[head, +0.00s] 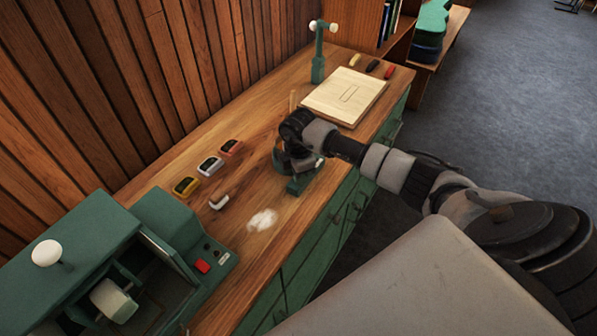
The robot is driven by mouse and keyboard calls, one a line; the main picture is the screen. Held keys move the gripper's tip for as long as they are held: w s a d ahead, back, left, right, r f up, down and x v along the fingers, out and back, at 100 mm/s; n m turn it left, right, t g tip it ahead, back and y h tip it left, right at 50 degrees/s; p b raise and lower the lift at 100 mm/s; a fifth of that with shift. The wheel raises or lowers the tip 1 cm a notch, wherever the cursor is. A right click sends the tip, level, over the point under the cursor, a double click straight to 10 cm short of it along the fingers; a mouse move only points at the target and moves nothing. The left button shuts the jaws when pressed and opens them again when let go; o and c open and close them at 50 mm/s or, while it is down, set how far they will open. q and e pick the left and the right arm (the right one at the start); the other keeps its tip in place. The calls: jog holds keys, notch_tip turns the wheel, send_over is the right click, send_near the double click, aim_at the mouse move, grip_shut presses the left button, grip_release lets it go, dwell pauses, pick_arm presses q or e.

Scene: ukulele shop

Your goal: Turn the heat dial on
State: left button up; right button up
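My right arm comes in from the right, and its gripper (304,163) is over a green device (299,186) on the wooden bench. The gripper is small and dark here, partly hidden by its own wrist, so I cannot tell whether its fingers are open or shut, or whether they touch the device. A thin upright wooden piece (292,103) shows just behind the wrist. I cannot make out a heat dial; any dial on the green device is hidden by the gripper. My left gripper is not in view.
A green machine (75,245) with a white knob and a red button (202,266) fills the lower left. Several small blocks (210,165) and a pale powder patch (262,220) lie on the bench.

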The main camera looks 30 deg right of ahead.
jog(key=shift+w+r, duration=0.1)
jog(key=shift+r, duration=0.05)
jog(key=o, duration=0.9)
jog(key=shift+r+b, duration=1.4)
jog(key=shift+r, duration=3.95)
